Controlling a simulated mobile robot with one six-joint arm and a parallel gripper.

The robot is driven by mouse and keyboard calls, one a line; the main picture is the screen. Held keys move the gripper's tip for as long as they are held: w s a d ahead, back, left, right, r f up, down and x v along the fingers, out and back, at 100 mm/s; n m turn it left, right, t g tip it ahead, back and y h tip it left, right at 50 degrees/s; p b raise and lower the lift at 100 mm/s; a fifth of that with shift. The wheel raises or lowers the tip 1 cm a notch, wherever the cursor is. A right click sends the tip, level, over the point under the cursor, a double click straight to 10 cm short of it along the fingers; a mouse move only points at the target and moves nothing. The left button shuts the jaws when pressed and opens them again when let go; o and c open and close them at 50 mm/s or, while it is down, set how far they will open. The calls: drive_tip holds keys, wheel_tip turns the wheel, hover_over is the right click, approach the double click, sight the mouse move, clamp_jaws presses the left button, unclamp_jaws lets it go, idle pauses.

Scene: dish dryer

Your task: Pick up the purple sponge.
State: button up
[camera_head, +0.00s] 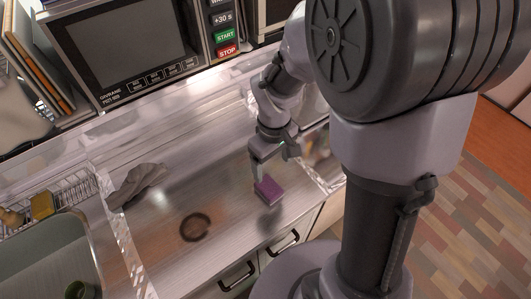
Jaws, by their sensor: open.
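The purple sponge (269,190) lies on the metal counter (225,170), near its front edge and right of the middle. My gripper (259,172) points down right above the sponge, at its far left side in the picture. One finger shows close to the sponge's far edge; the other is hard to make out. The jaws are open. I cannot tell whether a finger touches the sponge, and part of its far side is hidden by the gripper.
A grey cloth (137,184) lies on the left of the counter, with a dark ring mark (195,227) near it. A sink (50,255) with a yellow sponge (42,205) behind it is at the lower left. A microwave (130,45) stands at the back.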

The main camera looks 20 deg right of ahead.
sight(272, 189)
drive_tip(key=f+b, duration=0.2)
drive_tip(key=f, duration=0.2)
drive_tip(key=f+b, duration=0.1)
drive_tip(key=f, duration=0.4)
drive_tip(key=shift+a+f+b, duration=0.2)
drive_tip(key=shift+f+b, duration=0.1)
drive_tip(key=shift+b, duration=0.05)
drive_tip(key=f+b, duration=0.2)
drive_tip(key=f, duration=0.1)
drive_tip(key=f+b, duration=0.1)
drive_tip(key=f, duration=0.1)
drive_tip(key=shift+s+d+f, duration=0.15)
drive_tip(key=shift+d, duration=0.1)
drive_tip(key=shift+r, duration=0.2)
drive_tip(key=c, duration=1.4)
drive_tip(key=shift+r, duration=0.15)
